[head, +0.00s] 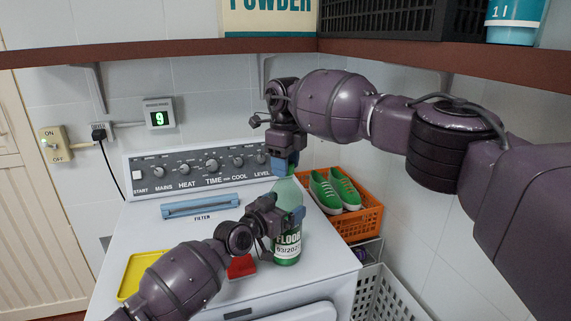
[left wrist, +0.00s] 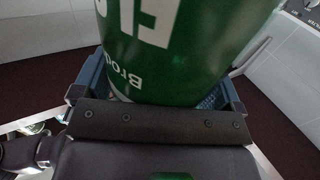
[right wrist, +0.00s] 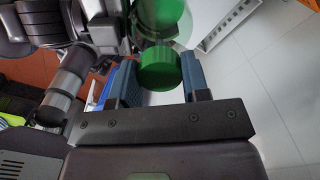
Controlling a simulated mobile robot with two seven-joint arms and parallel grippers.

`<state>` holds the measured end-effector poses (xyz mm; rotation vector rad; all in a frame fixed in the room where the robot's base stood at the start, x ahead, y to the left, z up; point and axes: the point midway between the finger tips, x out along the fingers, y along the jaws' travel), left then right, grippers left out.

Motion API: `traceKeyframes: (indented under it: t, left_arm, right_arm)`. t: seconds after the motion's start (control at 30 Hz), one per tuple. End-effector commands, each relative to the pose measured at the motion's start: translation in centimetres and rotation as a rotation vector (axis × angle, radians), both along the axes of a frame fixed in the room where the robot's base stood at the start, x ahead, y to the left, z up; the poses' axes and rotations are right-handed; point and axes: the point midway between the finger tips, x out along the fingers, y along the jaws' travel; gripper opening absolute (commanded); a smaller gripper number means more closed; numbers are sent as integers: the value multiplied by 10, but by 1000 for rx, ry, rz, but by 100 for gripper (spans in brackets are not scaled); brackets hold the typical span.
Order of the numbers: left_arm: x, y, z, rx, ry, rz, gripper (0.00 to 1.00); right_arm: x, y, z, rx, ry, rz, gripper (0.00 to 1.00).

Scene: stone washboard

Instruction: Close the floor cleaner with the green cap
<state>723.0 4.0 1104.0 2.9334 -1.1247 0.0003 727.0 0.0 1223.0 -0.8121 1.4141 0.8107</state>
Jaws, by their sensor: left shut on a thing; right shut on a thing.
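The floor cleaner (head: 287,245) is a green bottle with a "FLOOR" label, standing upright on the white machine's top near its right edge. My left gripper (head: 268,220) is shut around its body from the left. In the left wrist view the bottle (left wrist: 185,50) fills the space between the blue fingers. My right gripper (head: 284,160) is directly above the bottle's top. In the right wrist view it is shut on the green cap (right wrist: 160,68), with the bottle (right wrist: 160,15) just beyond. I cannot tell whether cap and neck touch. The cap is hidden in the head view.
A red block (head: 241,266) and a yellow tray (head: 133,274) lie on the machine, left of the bottle. An orange crate (head: 358,226) with green shoes (head: 334,190) stands at right, above a white basket (head: 378,295). A brown shelf (head: 180,46) runs overhead.

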Motion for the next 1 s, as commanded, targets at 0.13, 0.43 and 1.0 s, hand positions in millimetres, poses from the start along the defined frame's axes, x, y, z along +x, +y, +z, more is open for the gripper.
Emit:
traceKeyframes:
  t: [0.13, 0.43, 1.0]
  left_arm:
    - [0, 0, 0, -1, 1, 1, 25]
    - [0, 0, 0, -1, 1, 1, 25]
    - [0, 0, 0, 0, 0, 1, 25]
  right_arm:
    - [0, 0, 0, 1, 1, -216, 14]
    - [0, 0, 0, -1, 0, -657, 14]
    - [0, 0, -1, 0, 1, -887, 72]
